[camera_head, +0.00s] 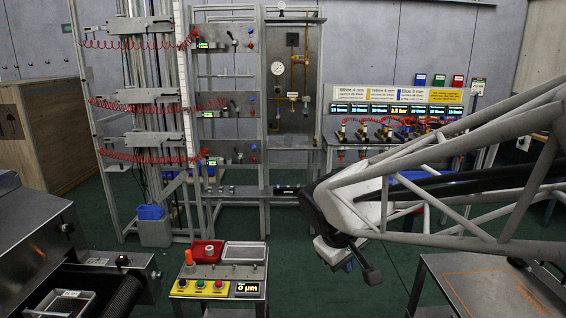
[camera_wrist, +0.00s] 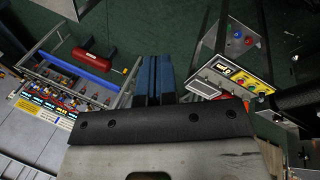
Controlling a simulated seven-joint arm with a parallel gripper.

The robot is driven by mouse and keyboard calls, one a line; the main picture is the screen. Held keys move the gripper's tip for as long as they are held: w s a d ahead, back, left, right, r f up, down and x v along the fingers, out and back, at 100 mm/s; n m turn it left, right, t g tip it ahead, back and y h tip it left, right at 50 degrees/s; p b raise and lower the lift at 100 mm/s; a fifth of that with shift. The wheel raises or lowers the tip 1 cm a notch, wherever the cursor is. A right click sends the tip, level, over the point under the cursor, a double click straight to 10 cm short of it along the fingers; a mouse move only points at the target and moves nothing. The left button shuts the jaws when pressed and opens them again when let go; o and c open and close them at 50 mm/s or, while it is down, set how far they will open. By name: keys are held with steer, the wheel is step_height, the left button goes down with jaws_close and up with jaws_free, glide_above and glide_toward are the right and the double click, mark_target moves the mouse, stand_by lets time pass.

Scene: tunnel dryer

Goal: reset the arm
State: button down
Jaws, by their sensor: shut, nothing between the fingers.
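My arm reaches in from the right of the head view as a pale tubular truss. Its black and white wrist end hangs over the green floor, right of the small control stand (camera_head: 220,275). My gripper (camera_wrist: 153,62) shows in the wrist view as two dark blue fingers side by side, shut with nothing between them. They point away over the bare floor and touch nothing. In the head view the fingers are mostly hidden behind the wrist.
A metal table (camera_head: 490,285) stands at front right below my arm. A conveyor machine (camera_head: 35,245) is at front left. A frame rack with red coiled hoses and a gauge panel (camera_head: 292,75) stand behind, with a display bench (camera_head: 395,110) back right. Open floor lies between.

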steer(key=s+d+m+y, duration=0.1)
steer(key=s+d+m, duration=0.1)
steer(key=s, duration=0.6)
steer(key=s+d+m+y, duration=0.2)
steer(key=s+d+m, duration=0.1)
steer(key=s, duration=0.6)
steer(key=shift+s+d+m, duration=0.2)
steer(key=shift+s+m, duration=0.05)
steer(key=shift+m, duration=0.45)
